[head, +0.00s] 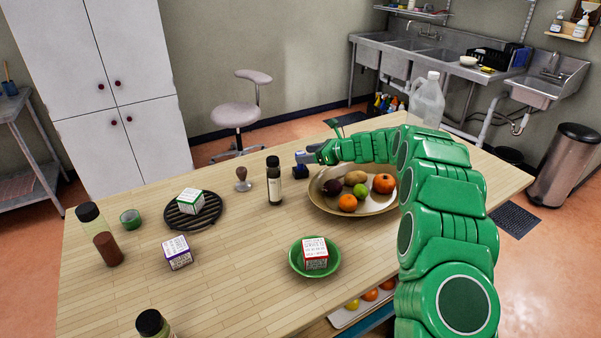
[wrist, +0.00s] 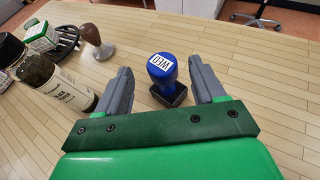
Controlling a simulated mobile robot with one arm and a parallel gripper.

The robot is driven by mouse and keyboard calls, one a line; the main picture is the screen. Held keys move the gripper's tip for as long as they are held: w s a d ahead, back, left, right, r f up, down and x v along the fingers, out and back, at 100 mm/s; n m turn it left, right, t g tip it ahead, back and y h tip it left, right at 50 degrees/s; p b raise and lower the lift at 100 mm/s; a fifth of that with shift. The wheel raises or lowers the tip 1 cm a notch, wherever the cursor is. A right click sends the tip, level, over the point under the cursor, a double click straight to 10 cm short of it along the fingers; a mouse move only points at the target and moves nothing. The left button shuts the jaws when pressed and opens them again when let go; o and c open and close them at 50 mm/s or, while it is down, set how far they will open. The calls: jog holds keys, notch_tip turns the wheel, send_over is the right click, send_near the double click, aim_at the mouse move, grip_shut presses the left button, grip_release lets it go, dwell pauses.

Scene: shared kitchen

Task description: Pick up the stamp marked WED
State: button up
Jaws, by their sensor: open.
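The stamp marked WED (wrist: 163,70) has a blue round head with a white label and a dark base. It stands upright on the wooden table in the wrist view. My gripper (wrist: 165,78) is open, with one grey finger on each side of the stamp and a gap to both. The fingers appear apart from it. In the head view, the stamp (head: 300,171) shows only partly as a dark blue shape below my gripper (head: 306,156), near the table's far side.
A black pepper bottle (head: 273,181) stands left of the stamp, close to my left finger in the wrist view. A brown-handled tamper-like object (head: 242,178) stands further left. A fruit platter (head: 325,202) lies to the right. A green bowl (head: 300,268) holds a box nearer the front.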

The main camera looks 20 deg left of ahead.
jog(key=shift+x, duration=2.7)
jog(key=shift+w, duration=0.1)
grip_shut()
